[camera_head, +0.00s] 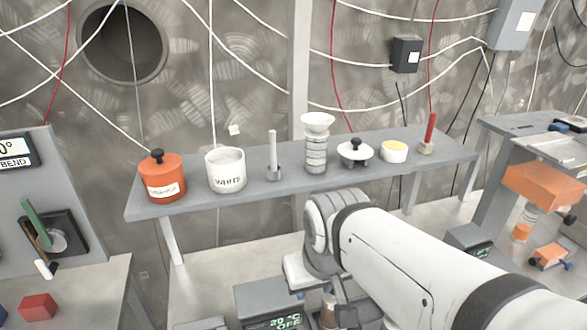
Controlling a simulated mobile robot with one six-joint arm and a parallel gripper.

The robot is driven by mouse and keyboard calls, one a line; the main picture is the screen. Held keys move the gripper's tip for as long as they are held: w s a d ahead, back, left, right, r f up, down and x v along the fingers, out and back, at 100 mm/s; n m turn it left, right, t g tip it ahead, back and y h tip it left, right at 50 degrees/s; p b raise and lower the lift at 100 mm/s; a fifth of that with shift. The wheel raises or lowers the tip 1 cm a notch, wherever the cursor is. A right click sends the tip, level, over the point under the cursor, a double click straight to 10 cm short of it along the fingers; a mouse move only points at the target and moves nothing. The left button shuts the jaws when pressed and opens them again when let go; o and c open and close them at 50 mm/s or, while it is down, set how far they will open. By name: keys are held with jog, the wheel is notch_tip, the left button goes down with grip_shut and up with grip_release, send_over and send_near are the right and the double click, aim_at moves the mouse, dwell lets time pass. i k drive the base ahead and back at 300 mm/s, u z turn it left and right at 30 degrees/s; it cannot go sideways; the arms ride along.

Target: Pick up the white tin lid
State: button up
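A white lid with a black knob (355,153) sits on the grey shelf (202,202), right of centre. It looks like the white tin lid. A white tin (226,178) with dark lettering stands open-topped on the left part of the shelf. My white and grey arm reaches in from the lower right. My gripper (343,317) is at the bottom centre, below and in front of the shelf, well apart from the lid. The arm and the frame's edge hide much of it, so I cannot tell whether its fingers are open.
A device with a green display (287,318) stands below.

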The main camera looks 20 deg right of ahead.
aim_at(354, 149)
jog(key=u, duration=1.3)
jog(key=k, duration=1.25)
jog(key=z, duration=1.2)
jog(key=i, duration=1)
jog(key=z, duration=0.1)
